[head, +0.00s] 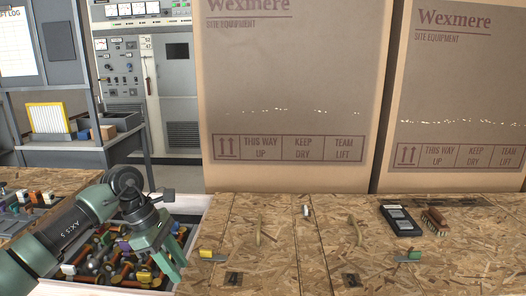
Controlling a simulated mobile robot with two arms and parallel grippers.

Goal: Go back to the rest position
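My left gripper (152,250) is at the lower left, hanging over a white-rimmed bin of mixed small parts. Its teal fingers look spread apart, with nothing seen between them. My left arm comes in from the lower left edge. My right gripper is not in view.
The parts bin (194,207) lies under my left gripper. A chipboard bench (290,255) spans the right, with a black handheld device (400,220), a brown brush-like block (435,221) and small tools. Tall Wexmere cartons (290,90) stand behind it. A grey shelf (65,155) stands at left.

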